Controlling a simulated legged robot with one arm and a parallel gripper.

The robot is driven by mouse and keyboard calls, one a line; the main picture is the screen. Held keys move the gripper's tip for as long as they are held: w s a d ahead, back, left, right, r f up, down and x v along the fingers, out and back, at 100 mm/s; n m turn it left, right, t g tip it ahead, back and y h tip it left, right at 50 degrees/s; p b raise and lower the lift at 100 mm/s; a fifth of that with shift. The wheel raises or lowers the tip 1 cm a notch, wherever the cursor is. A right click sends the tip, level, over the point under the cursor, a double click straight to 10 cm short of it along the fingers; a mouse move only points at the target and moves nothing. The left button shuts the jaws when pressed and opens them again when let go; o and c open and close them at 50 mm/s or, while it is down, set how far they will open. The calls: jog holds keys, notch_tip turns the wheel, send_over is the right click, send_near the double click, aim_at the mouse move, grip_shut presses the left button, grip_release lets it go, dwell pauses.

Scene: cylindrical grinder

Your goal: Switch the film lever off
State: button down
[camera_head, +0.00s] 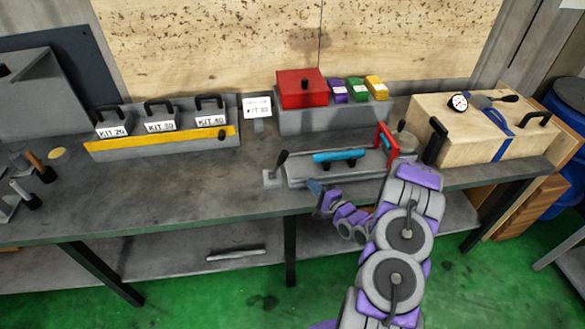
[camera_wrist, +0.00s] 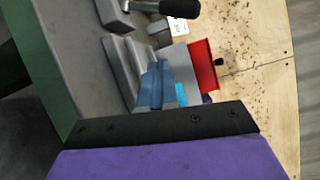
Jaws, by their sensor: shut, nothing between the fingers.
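A lever with a black handle (camera_head: 281,159) stands on a small grey base plate at the left end of the grey fixture (camera_head: 300,177). It leans up and to the right. In the wrist view its black grip (camera_wrist: 180,8) and metal stem show at the top edge. My gripper (camera_head: 314,186) is just right of and in front of the lever's base, by the bench's front edge, apart from the handle. In the wrist view its blue fingers (camera_wrist: 154,86) are together with nothing between them. No label naming the lever is readable.
A red box (camera_head: 302,88) stands behind. A wooden case (camera_head: 485,128) is to the right. Labelled kits (camera_head: 160,125) stand left. The bench top (camera_head: 140,190) is clear left of the lever.

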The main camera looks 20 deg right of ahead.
aim_at(278, 164)
jog(key=shift+s+d+f+m+t, duration=0.15)
jog(key=shift+s+f+m+t, duration=0.2)
jog(key=shift+s+m+t, duration=0.2)
jog(key=shift+s+d+m+t, duration=0.2)
jog(key=shift+s+m+t, duration=0.45)
jog(key=shift+s+m, duration=0.3)
jog(key=shift+w, duration=0.1)
jog(key=b+x, duration=0.2)
jog(key=x, duration=0.8)
jog(key=shift+f+b, duration=0.15)
jog(key=shift+b, duration=0.2)
jog(key=shift+w+a+r+b, duration=0.25)
jog(key=shift+w+a+r, duration=0.2)
jog(key=shift+a, duration=0.1)
jog(key=shift+w+a+r+b, duration=0.3)
jog(key=shift+w+a, duration=0.1)
jog(key=shift+a, duration=0.2)
jog(key=shift+w+a+r, duration=0.15)
jog(key=shift+w+a, duration=0.1)
jog(key=shift+a, duration=0.05)
jog(key=shift+r, duration=0.1)
